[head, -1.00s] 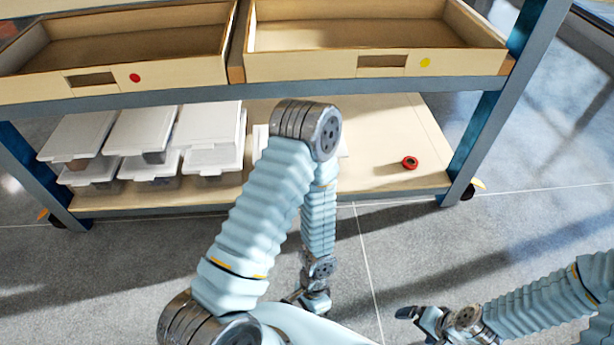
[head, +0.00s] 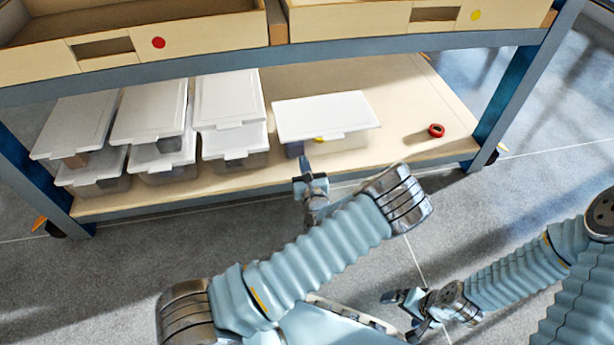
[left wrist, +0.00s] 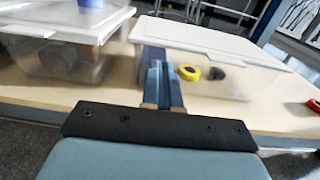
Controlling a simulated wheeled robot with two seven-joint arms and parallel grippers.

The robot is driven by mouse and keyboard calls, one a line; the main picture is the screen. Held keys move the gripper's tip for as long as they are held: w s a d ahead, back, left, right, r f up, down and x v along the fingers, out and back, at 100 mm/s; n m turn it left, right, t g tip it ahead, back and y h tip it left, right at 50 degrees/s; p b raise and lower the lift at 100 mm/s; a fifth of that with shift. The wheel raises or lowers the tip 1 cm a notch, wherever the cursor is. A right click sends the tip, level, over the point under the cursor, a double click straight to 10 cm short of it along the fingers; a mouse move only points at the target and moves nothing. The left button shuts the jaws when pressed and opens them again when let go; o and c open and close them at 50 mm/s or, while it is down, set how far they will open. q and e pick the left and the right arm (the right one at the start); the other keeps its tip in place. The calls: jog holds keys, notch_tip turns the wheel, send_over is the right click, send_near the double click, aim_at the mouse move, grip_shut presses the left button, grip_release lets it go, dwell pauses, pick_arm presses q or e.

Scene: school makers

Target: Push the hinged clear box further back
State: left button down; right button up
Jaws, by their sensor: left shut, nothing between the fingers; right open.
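The clear box with a white hinged lid (head: 325,115) sits on the lower shelf, right of the stacked boxes, its lid closed. It also shows in the left wrist view (left wrist: 220,80), with a yellow ring, a dark piece and a blue item inside. My left gripper (head: 305,168) is shut and empty, at the shelf's front edge before the box's left front part. Its fingers (left wrist: 160,85) point at the box's front wall; I cannot tell whether they touch it. My right gripper (head: 395,300) is open and empty, low over the floor at the right.
Several stacked clear boxes with white lids (head: 155,108) stand close on the left. A red ring (head: 436,130) lies on the shelf (head: 440,100) to the right. Shelf behind the box looks bare. The upper shelf's blue beam (head: 350,53) runs above, with wooden trays on it.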

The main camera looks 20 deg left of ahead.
aim_at(297, 140)
pick_arm(q)
jog(key=b+x, duration=0.1)
jog(key=x, duration=0.6)
jog(key=shift+a+f, duration=0.1)
pick_arm(e)
jog(key=shift+w+f, duration=0.1)
jog(key=shift+f, duration=0.6)
pick_arm(q)
jog(key=shift+w, duration=0.15)
